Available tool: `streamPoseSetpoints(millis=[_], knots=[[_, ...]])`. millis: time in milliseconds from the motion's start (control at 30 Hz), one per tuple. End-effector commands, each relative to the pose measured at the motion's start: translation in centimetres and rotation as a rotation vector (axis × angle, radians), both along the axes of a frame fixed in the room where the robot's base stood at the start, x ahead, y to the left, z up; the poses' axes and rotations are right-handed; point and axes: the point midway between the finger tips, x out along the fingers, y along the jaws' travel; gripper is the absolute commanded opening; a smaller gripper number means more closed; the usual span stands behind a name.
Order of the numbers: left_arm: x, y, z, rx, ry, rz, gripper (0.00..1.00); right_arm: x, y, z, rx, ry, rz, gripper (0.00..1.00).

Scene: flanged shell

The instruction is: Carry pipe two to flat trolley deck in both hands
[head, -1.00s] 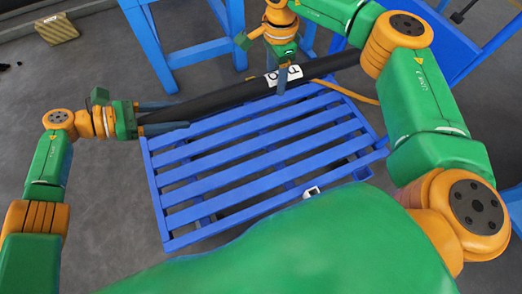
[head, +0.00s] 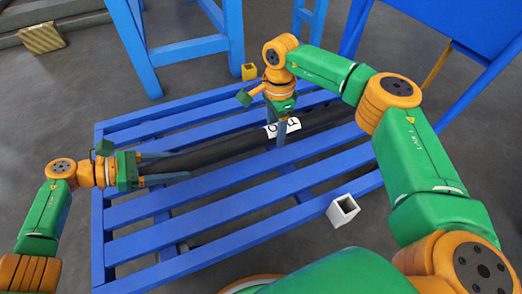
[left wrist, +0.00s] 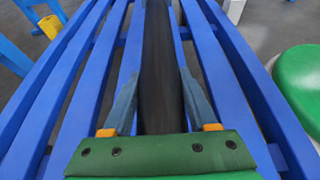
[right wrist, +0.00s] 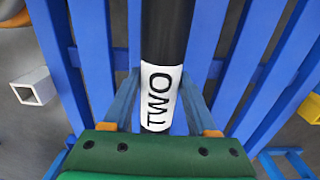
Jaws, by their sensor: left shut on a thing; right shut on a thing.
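Pipe two (head: 230,150) is a long black pipe with a white label reading TWO; the label shows best in the right wrist view (right wrist: 160,97). It lies lengthwise over the blue slatted trolley deck (head: 240,192). I cannot tell whether it touches the slats. My left gripper (head: 165,168) is shut on the pipe near its left end, with a finger on each side in the left wrist view (left wrist: 158,100). The pipe's right end is partly hidden behind my right arm.
A white square tube (head: 343,210) is at the deck's front right edge. A small yellow block (head: 249,71) is behind the deck. Blue frame legs (head: 140,50) stand behind, and a blue structure (head: 440,60) stands at the back right.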

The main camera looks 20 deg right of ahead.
Motion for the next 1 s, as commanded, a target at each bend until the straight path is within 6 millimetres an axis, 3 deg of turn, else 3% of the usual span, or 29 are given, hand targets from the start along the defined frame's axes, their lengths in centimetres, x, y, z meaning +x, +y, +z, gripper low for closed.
streamPoseSetpoints(millis=[467,933,967,1000], knots=[[0.0,0.0,-0.5,0.0,0.0,0.001,0.0,0.0,-0.1,-0.4,-0.001,-0.002,-0.001,0.0],[0.0,0.0,-5.5,0.0,0.0,0.001,0.0,0.0,-0.1,-5.4,-0.001,-0.002,-0.001,0.0],[0.0,0.1,-5.5,0.003,0.001,0.001,0.61,0.0,-0.1,-5.4,-0.002,-0.001,-0.001,0.61],[0.0,0.1,-5.0,0.002,0.001,0.001,0.72,0.0,-0.1,-4.9,-0.002,-0.001,-0.001,0.72]])
